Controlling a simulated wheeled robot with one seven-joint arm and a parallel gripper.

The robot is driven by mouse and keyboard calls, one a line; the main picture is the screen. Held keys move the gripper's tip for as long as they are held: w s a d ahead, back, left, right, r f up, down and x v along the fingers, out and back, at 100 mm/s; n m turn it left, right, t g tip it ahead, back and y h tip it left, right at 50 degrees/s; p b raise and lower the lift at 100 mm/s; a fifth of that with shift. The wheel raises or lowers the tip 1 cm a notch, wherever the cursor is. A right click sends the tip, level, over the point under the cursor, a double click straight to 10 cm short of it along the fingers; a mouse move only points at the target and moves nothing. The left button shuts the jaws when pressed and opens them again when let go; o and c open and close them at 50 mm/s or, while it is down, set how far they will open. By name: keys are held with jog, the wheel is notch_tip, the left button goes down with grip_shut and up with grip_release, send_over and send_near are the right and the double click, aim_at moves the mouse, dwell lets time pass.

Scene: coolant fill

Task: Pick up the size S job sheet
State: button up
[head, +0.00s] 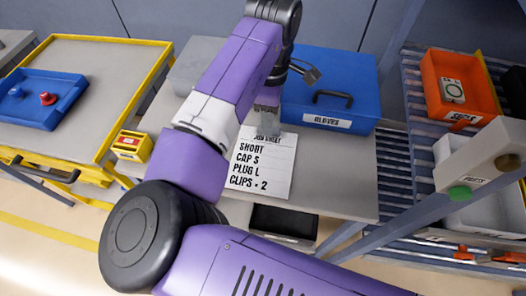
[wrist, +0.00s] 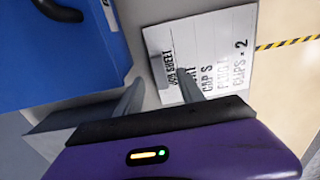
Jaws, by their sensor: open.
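A white job sheet (head: 262,172) lies on the grey bench top, printed SHORT, CAP S, PLUG L and CLIPS with a 2. It also shows in the wrist view (wrist: 225,55). My gripper (head: 268,122) is at the sheet's top edge, partly covering its heading in the head view. In the wrist view my gripper (wrist: 158,90) is open, with its two fingers apart. One finger overlaps the heading end of the sheet and the other is off its edge. I cannot tell whether the fingers touch the sheet.
A blue box labelled GLOVES (head: 330,88) stands close behind the sheet. A small yellow box (head: 130,146) is at the left end of the bench. A yellow-edged table (head: 100,62) holds a blue tray (head: 40,98). An orange bin (head: 452,90) is on the right rack.

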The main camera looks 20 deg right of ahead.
jog(key=shift+w+f, duration=0.1)
jog(key=shift+f, duration=1.5)
grip_shut()
jog(key=shift+r, duration=0.15)
